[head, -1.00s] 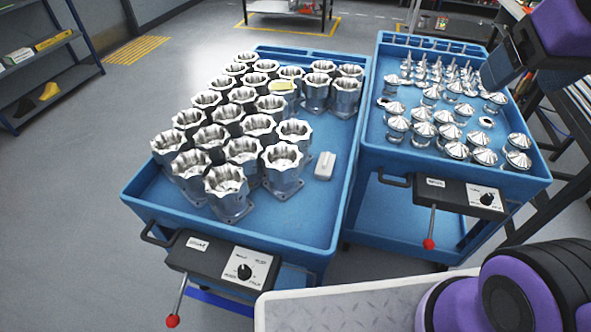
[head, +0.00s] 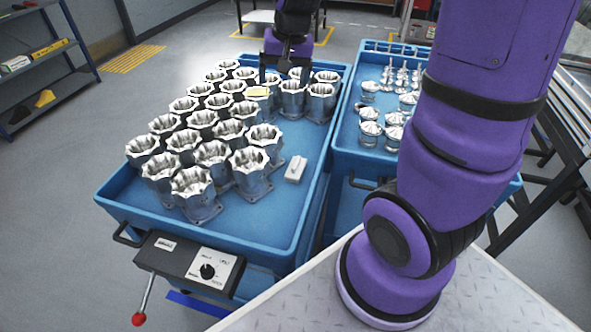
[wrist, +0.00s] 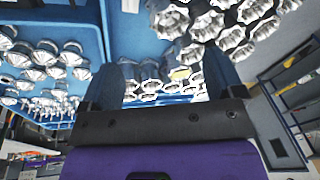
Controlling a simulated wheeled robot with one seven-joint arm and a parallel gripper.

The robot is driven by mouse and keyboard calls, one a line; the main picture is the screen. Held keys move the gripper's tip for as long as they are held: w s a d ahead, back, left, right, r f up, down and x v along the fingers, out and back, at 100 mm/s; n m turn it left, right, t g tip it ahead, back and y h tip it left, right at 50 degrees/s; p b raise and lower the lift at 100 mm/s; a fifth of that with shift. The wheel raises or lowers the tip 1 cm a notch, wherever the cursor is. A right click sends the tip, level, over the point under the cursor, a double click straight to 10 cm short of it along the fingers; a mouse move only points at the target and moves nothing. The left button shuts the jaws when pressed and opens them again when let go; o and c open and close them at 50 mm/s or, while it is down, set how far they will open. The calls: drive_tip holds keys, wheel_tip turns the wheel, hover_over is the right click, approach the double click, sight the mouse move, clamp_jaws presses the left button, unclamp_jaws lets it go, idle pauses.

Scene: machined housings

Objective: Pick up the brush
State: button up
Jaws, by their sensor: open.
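A small pale grey block (head: 295,169), which may be the brush, lies flat on the blue tray floor, right of the front housings; I cannot make out bristles. My gripper (head: 285,76) is over the far part of the left cart, above the back housings and apart from the grey block. Its two fingers stand wide apart in the wrist view (wrist: 168,82), with nothing held between them.
The left blue cart (head: 275,236) is crowded with several upright housings; its tray floor is bare along the right and front. A second blue cart (head: 345,150) beside it carries cone-topped metal parts, partly hidden by my arm. A shelf (head: 45,55) stands far left.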

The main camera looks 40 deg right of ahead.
drive_tip(key=w+d+f+m+g, duration=0.1)
drive_tip(key=w+d+f, duration=0.1)
drive_tip(key=f, duration=0.3)
drive_tip(key=w+d+f+m, duration=0.1)
drive_tip(key=w+d+f, duration=0.15)
drive_tip(key=f, duration=0.25)
drive_tip(key=m+g, duration=0.1)
drive_tip(key=m, duration=0.2)
approach(296, 162)
drive_tip(key=shift+h, duration=0.3)
drive_tip(key=f, duration=1.2)
drive_tip(key=shift+w+a+f, duration=0.15)
drive_tip(key=shift+a+f, duration=0.1)
drive_tip(key=shift+c, duration=0.4)
drive_tip(key=c, duration=1)
